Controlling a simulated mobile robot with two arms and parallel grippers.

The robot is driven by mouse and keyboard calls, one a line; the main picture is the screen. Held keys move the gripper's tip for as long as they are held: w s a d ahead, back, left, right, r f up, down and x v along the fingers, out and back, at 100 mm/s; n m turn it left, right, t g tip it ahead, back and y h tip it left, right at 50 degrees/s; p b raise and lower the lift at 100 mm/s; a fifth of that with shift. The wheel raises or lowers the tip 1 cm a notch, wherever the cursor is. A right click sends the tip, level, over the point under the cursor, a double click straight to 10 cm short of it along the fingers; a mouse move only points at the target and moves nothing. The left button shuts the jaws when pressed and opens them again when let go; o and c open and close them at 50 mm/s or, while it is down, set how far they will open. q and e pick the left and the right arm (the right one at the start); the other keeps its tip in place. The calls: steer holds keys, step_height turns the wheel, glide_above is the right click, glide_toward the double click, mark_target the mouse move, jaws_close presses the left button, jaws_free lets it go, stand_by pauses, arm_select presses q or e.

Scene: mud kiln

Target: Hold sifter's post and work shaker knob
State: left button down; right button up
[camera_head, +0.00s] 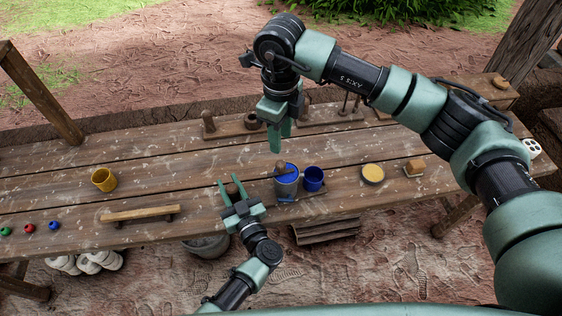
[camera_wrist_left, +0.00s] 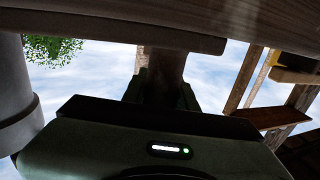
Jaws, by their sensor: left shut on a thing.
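My left gripper (camera_head: 232,187) is shut on a brown wooden post (camera_head: 233,191) near the front edge of the table. In the left wrist view the dark post (camera_wrist_left: 166,72) stands between the fingers, partly hidden by my gripper body. To the right of it is a blue sifter vessel (camera_head: 288,184) with a brown wooden knob (camera_head: 281,166) at its top. A link between post and vessel is too small to make out. My right gripper (camera_head: 280,145) points down above and behind the vessel, touching nothing visible. Its finger gap is unclear from this angle.
A blue cup (camera_head: 314,178) stands right beside the vessel. A yellow-topped round dish (camera_head: 373,174) and a small wooden block (camera_head: 414,167) are farther right. A yellow cup (camera_head: 103,179) and a raised wooden bar (camera_head: 140,213) are left. Wooden racks (camera_head: 236,127) line the back.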

mark_target(281, 163)
steer(key=shift+o, duration=1.1)
steer(key=shift+m, duration=0.3)
step_height(281, 163, down, 11)
steer(key=shift+f, duration=0.1)
steer(key=shift+c, duration=0.3)
jaws_close()
stand_by(0.4)
